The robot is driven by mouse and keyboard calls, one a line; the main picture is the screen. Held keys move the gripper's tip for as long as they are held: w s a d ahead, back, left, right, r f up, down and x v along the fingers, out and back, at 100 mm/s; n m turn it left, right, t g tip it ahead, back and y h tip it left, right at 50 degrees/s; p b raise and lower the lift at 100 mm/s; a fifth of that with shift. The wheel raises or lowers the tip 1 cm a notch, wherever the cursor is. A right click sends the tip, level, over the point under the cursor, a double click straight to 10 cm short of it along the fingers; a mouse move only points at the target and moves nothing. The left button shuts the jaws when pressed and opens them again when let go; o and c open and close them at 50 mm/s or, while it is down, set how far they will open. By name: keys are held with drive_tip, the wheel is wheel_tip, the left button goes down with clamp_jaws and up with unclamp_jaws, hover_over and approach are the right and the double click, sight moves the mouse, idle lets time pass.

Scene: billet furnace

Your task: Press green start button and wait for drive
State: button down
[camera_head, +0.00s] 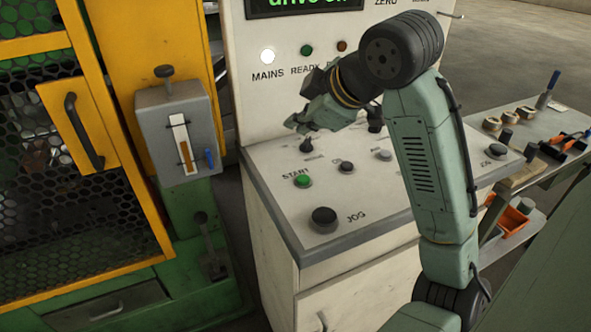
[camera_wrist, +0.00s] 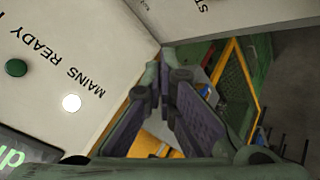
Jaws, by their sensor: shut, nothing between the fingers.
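The green start button (camera_head: 302,181) sits on the sloping top of the white control desk (camera_head: 262,190), under the word START. My gripper (camera_head: 294,124) is above the far left part of the desk top, beyond the button and apart from it. Its fingers are shut and empty. In the wrist view my gripper (camera_wrist: 168,70) points past the desk's edge. The button is not visible in the wrist view.
The white MAINS lamp (camera_head: 267,56) is lit; the green READY lamp (camera_head: 307,50) looks dark. A black selector (camera_head: 306,146) stands close below my gripper. A black JOG knob (camera_head: 324,219) is at the front. The yellow machine guard (camera_head: 75,120) is left; a side table (camera_head: 540,130) is right.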

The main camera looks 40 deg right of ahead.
sight(301, 180)
drive_tip(key=shift+s, duration=0.15)
wheel_tip(301, 180, down, 9)
drive_tip(key=b, duration=0.7)
drive_tip(key=shift+r, duration=0.1)
idle(1.2)
drive_tip(key=shift+f, duration=0.4)
drive_tip(key=shift+f+b, duration=0.45)
drive_tip(key=shift+b, duration=0.15)
idle(0.4)
drive_tip(key=shift+r, duration=0.15)
drive_tip(key=shift+r+p, duration=0.75)
